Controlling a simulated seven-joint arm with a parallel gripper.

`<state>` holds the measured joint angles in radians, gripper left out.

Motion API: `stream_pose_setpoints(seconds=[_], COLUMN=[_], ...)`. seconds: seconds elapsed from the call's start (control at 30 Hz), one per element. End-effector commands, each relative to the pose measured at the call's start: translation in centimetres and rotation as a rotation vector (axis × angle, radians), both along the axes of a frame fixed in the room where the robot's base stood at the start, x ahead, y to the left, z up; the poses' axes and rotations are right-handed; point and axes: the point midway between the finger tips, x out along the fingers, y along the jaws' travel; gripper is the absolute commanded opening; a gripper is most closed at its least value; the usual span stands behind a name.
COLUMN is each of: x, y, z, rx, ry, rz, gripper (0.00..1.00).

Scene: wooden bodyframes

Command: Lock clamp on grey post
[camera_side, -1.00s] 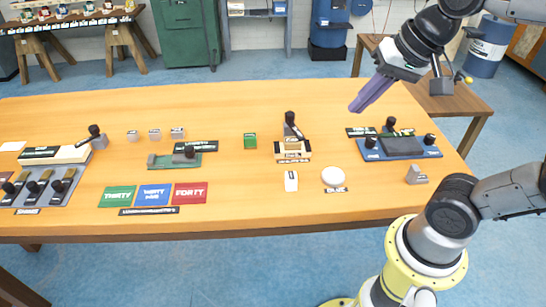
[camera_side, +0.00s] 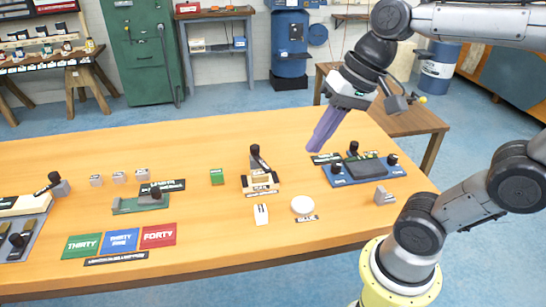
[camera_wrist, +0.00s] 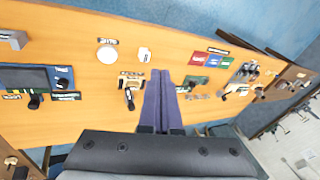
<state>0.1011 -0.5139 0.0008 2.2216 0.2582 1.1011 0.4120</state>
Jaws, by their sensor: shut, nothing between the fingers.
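My gripper (camera_side: 314,147), with long purple fingers, is shut and empty above the table, between the central fixture and the blue fixture. The fingers (camera_wrist: 157,75) also show in the wrist view. The central fixture (camera_side: 260,184) has light blocks and a grey upright part with a black-knobbed lever (camera_side: 256,158); it also shows in the wrist view (camera_wrist: 131,82). At the far left, a grey post (camera_side: 61,187) with a black-knobbed lever stands by a white block. I cannot tell which one the task means, nor whether either lever is locked.
A blue fixture (camera_side: 340,180) with black knobs is right of my gripper. A grey wedge (camera_side: 383,196), a white disc (camera_side: 302,204) and a white block (camera_side: 261,214) lie near the front edge. Coloured number plates (camera_side: 119,241) and a green fixture (camera_side: 127,206) are further left.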

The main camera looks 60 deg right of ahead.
Motion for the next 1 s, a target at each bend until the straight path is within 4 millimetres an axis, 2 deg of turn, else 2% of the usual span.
stream_pose_setpoints(seconds=[0.17,0.27,0.47,0.6,0.7,0.8,0.9,1.0], x=[5.5,8.8,14.9,17.9,19.2,19.5,18.9,17.7], y=[-1.4,-3.1,-8.7,-14.0,-18.3,-22.5,-25.9,-28.0], z=[0.8,0.6,-1.5,-4.5,-7.3,-10.5,-13.7,-16.2], rx=[0.182,0.288,0.490,0.627,0.720,0.798,0.851,0.886], ry=[0.144,0.224,0.368,0.455,0.505,0.543,0.573,0.607], rz=[-0.244,-0.386,-0.648,-0.815,-0.925,-1.014,-1.089,-1.142], gripper=[0.00,0.00,0.00,0.00,0.00,0.00,0.00,0.00])
